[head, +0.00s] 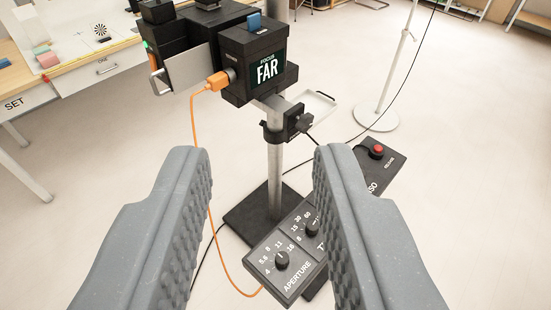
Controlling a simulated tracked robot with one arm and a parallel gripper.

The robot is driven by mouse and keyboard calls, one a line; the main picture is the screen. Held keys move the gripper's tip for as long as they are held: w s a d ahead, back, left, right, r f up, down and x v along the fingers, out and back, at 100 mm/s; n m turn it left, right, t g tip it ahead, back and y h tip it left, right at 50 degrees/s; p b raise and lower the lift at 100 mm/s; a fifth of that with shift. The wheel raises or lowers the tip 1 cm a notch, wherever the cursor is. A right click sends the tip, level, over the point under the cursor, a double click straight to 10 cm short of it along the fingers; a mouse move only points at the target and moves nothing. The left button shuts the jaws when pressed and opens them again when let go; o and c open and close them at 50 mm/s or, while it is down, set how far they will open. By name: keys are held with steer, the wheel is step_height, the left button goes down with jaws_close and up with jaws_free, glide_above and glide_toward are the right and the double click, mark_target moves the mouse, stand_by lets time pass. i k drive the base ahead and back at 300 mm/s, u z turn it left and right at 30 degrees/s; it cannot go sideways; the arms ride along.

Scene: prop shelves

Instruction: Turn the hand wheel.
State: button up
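My gripper (263,165) is open and empty, its two grey ridged fingers wide apart in the foreground. Between and beyond them stands a grey pole (275,165) on a dark base (252,215). A black camera rig (180,45) is mounted on it, with a box reading "FOCUS FAR" (268,72). A black clamp with a dark knob (304,123) sits on the pole below the box. I cannot tell whether this knob is the hand wheel; no other wheel shows plainly. My fingers touch nothing.
Low in front are the aperture dial panel (292,284), partly behind my right finger, and a red button (376,151). An orange cable (194,125) and black cables hang or trail nearby. A drawer table (85,75) is left, a white stand base (376,119) right.

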mark_target(305, 122)
steer(key=z, duration=1.5)
steer(key=i, duration=1)
steer(key=u, duration=1.8)
